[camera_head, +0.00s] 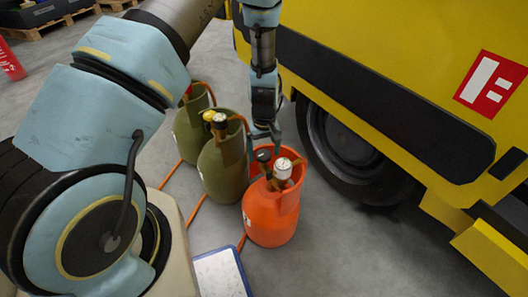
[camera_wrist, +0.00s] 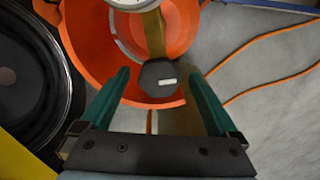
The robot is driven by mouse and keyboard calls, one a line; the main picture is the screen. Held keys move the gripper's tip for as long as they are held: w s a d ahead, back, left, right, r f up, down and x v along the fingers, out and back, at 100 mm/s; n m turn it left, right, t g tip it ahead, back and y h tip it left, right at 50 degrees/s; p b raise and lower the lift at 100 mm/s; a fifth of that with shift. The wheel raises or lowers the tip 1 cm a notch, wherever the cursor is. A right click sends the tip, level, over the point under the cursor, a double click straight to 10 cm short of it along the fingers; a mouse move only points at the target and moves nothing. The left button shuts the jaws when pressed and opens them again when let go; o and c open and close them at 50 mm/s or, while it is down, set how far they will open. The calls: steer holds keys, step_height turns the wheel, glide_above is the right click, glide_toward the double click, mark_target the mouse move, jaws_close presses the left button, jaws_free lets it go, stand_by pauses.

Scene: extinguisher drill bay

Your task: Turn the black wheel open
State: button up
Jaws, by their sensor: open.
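The black wheel (camera_wrist: 160,78) sits at the top of the orange bottle (camera_wrist: 185,22), inside its raised collar. It has flat sides and a small white mark. It also shows in the head view (camera_head: 263,155), on the orange bottle (camera_head: 268,222), beside a round white gauge (camera_head: 283,168). My gripper (camera_wrist: 163,82) is open, with one green finger on each side of the wheel in the wrist view. No contact shows. In the head view my gripper (camera_head: 266,134) points down just above the orange bottle's collar, and its fingers are partly hidden.
Two green bottles, one with a yellow-topped valve (camera_head: 222,172) and one behind it (camera_head: 189,135), stand left of the orange one. A yellow vehicle (camera_head: 400,50) with a black tyre (camera_head: 345,150) stands close on the right. Orange lines (camera_head: 172,172) cross the grey floor.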

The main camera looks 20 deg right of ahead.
mark_target(264, 155)
step_height(264, 155, up, 11)
steer(key=shift+p, duration=0.35)
stand_by(0.3)
steer(key=shift+f, duration=0.15)
steer(key=s+a+r+t, duration=0.1)
steer(key=a+r, duration=0.5)
steer(key=a, duration=0.4)
steer(key=s+a+r, duration=0.1)
steer(key=a+r, duration=0.6)
steer(key=a, duration=0.3)
steer(key=s+a+r+t, duration=0.1)
steer(key=s+a+r, duration=0.1)
steer(key=a+r, duration=0.6)
step_height(264, 155, up, 13)
steer(key=a+p, duration=0.2)
steer(key=p, duration=1.3)
steer(key=shift+w+a+m, duration=0.15)
steer(key=shift+w+m, duration=0.05)
steer(key=shift+m, duration=0.1)
